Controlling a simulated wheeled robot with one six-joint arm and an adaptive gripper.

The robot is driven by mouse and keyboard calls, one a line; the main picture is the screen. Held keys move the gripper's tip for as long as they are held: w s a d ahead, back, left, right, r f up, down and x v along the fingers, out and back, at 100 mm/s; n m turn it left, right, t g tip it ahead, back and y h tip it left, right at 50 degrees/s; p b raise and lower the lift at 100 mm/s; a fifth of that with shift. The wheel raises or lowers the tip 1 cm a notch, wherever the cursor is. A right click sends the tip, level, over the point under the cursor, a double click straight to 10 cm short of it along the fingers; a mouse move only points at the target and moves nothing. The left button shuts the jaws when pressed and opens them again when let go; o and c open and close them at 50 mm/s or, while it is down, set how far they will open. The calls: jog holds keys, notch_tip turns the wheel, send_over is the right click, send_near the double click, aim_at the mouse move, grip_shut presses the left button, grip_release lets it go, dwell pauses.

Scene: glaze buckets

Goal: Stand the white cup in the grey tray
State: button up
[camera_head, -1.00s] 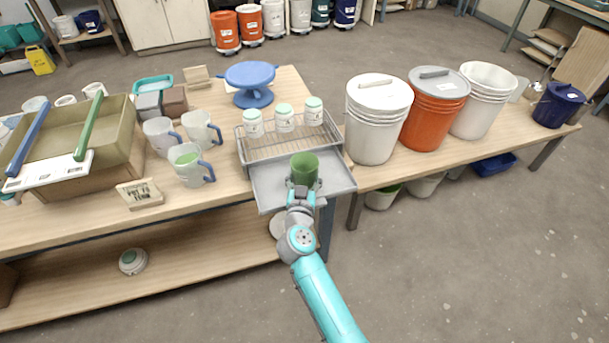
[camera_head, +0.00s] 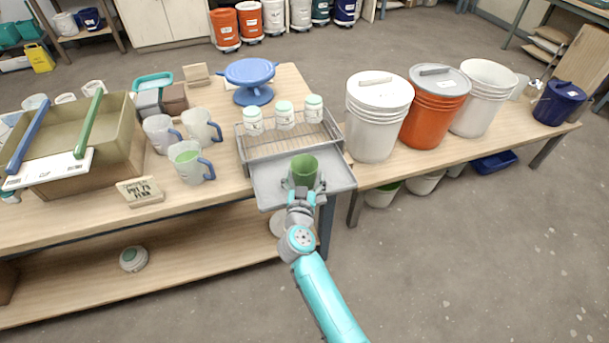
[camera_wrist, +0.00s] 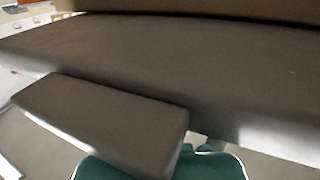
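The fingers look open, with slight gaps beside the cup. I see no white cup in the tray. Pale mugs with blue handles (camera_head: 160,133) stand to the left. The wrist view is filled by close grey surfaces, with a dark teal shape at the bottom, and does not show the cup clearly.
A wire rack (camera_head: 262,150) with three white jars (camera_head: 284,114) adjoins the tray's back. A blue turntable (camera_head: 251,74) stands behind. White and orange buckets (camera_head: 436,108) are to the right. A large olive bin (camera_head: 118,135) and a small sign (camera_head: 140,190) stand at left.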

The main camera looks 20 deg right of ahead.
jog(key=shift+r, duration=0.25)
jog(key=v, duration=1.2)
jog(key=shift+r, duration=0.35)
jog(key=s+d+t, duration=0.1)
jog(key=s+d, duration=0.2)
jog(key=s, duration=0.3)
jog(key=s+d+r+n+t, duration=0.1)
jog(key=s+d, duration=0.1)
jog(key=s, duration=0.4)
jog(key=s+d+t, duration=0.1)
jog(key=s+d, duration=0.2)
jog(key=s, duration=0.3)
jog(key=s+a+n+g+y, duration=0.1)
jog(key=s+g+y, duration=0.1)
jog(key=s, duration=1)
jog(key=s+a+n+g+y, duration=0.2)
jog(key=s+y, duration=0.2)
jog(key=s, duration=0.8)
jog(key=shift+s+r+n+y, duration=0.3)
jog(key=shift+r+y, duration=0.05)
jog(key=shift+y, duration=0.05)
jog(key=shift+a, duration=0.1)
